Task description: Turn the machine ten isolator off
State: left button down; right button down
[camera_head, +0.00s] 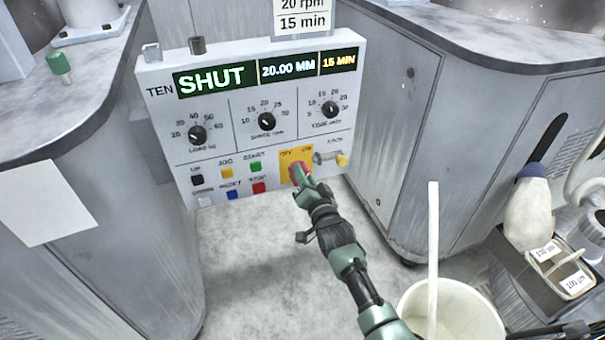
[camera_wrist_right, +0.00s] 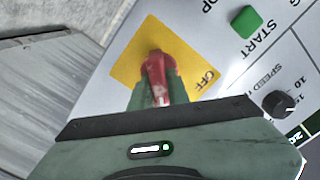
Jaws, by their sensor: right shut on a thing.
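The control panel marked TEN (camera_head: 220,125) faces me, with SHUT on its green display (camera_head: 212,80). The isolator is a red handle (camera_head: 295,168) on a yellow plate (camera_head: 284,170) low on the panel, with OFF at the plate's upper left and ON at its upper right. My right gripper (camera_head: 302,178) is shut on the red handle. In the right wrist view the handle (camera_wrist_right: 156,72) sits between the green fingers, with OFF on the yellow plate (camera_wrist_right: 128,66) beside it. The handle's exact angle is hard to tell. My left gripper is out of view.
Push buttons, including a green START button (camera_head: 256,166) and red STOP button (camera_head: 259,188), lie left of the isolator. A small lock (camera_head: 342,160) hangs to its right. A grey cabinet (camera_head: 395,110) stands at right, a white bucket (camera_head: 455,300) at lower right.

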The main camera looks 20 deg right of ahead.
jog(key=n+p, duration=0.2)
jog(key=n, duration=0.3)
jog(key=shift+a+r, duration=0.1)
jog(key=shift+a, duration=0.05)
jog(key=n, duration=0.3)
jog(key=shift+a+p, duration=0.1)
jog(key=shift+p, duration=0.2)
jog(key=n, duration=0.2)
jog(key=shift+n, duration=0.4)
jog(key=shift+a+n, duration=0.1)
jog(key=shift+n, duration=0.9)
jog(key=shift+f+n, duration=0.2)
jog(key=shift+n, duration=0.9)
pick_arm(q)
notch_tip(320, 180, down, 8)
jog(key=shift+b, duration=0.3)
pick_arm(e)
jog(key=shift+a+n, duration=0.15)
jog(key=shift+n, duration=1.05)
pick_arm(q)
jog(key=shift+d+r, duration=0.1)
pick_arm(e)
jog(key=c, duration=1.4)
grip_release()
